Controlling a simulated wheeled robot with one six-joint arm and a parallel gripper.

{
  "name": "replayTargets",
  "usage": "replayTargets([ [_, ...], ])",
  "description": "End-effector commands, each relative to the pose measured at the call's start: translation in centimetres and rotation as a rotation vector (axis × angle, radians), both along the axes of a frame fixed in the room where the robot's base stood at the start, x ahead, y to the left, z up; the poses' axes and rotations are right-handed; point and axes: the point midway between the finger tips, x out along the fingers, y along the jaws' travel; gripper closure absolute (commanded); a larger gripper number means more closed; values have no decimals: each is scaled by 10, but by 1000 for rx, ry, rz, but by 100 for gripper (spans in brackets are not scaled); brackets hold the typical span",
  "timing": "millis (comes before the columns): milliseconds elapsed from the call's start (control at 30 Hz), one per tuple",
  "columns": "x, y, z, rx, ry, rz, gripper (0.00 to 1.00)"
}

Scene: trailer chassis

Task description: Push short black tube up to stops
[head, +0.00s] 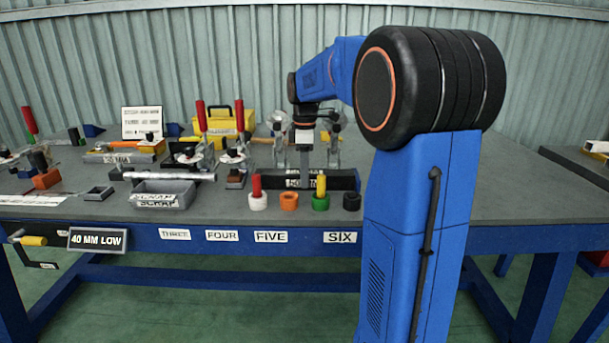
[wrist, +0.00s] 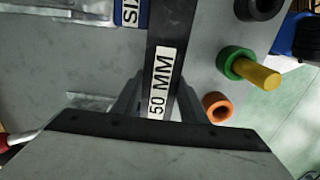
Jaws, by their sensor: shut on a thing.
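The short black tube (head: 343,180) lies crosswise on the grey bench, with a white 50 MM label on its face. In the wrist view the black tube (wrist: 166,30) runs from the top edge down between the fingers. My gripper (head: 305,165) reaches down onto the tube near its middle. In the wrist view my gripper (wrist: 158,100) has one finger on each side of the tube and is shut on it. I cannot make out the stops, and the tube's ends are outside the wrist view.
Clamps (head: 334,125) stand behind the tube on both sides of my gripper. In front are a white ring (head: 258,201), an orange ring (head: 289,201), a green ring (head: 320,203) with a yellow peg, and a black ring (head: 352,201). A grey scrap tray (head: 165,187) is left.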

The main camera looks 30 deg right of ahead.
Motion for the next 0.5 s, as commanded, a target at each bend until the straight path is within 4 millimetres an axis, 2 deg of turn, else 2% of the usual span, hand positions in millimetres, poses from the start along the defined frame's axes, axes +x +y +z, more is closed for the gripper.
replayTargets([
  [100, 1, -3, 1, -3, -1, -1, 100],
  [133, 2, -3, 1, -3, -1, -1, 59],
  [200, 1, -2, 1, -3, -1, 0, 42],
  [233, 1, -2, 1, -3, -1, 0, 39],
  [500, 1, -2, 1, -1, 0, 0, 39],
])
